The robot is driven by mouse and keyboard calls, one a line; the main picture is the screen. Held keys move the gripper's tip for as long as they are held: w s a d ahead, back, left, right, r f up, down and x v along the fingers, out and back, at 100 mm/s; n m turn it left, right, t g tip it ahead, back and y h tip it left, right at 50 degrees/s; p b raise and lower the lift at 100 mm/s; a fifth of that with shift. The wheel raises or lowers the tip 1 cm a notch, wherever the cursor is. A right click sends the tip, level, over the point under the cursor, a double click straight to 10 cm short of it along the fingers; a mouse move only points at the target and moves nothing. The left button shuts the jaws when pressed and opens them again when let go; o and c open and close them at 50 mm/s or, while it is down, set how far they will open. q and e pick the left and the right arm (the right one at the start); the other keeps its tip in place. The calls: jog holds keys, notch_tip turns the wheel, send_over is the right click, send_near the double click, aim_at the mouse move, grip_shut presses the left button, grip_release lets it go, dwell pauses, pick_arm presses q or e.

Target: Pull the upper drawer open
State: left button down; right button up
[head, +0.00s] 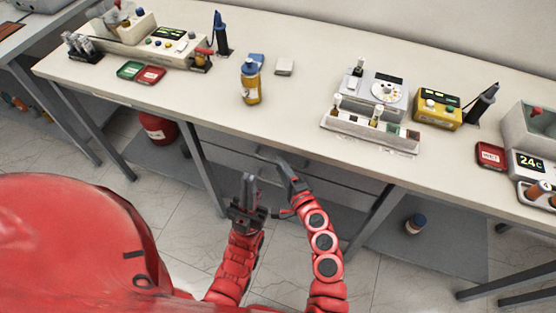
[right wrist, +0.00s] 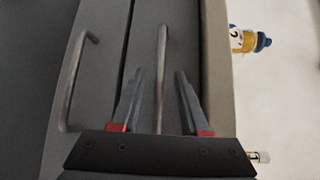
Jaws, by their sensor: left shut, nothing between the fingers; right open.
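The grey drawer unit (head: 330,192) hangs under the bench top, with an upper drawer (head: 232,153) and a lower one; both look closed. In the right wrist view the upper drawer's bar handle (right wrist: 161,75) runs between the two fingers of my open right gripper (right wrist: 160,100); I cannot tell if they touch it. In the head view my right gripper (head: 285,165) is at the drawer front and partly covers the handle. The lower drawer's handle (right wrist: 80,75) is left of the fingers in the wrist view. My left gripper (head: 249,182) is shut and empty, in front of the unit.
The white bench top (head: 290,110) overhangs the drawers. On it stand a yellow bottle (head: 250,84), a white analyser (head: 372,95) and a tube rack (head: 370,131). Grey table legs (head: 372,222) flank the unit. A bottle (head: 415,223) is below at right.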

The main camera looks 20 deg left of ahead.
jog(key=shift+x, duration=1.45)
grip_shut()
dwell(0.4)
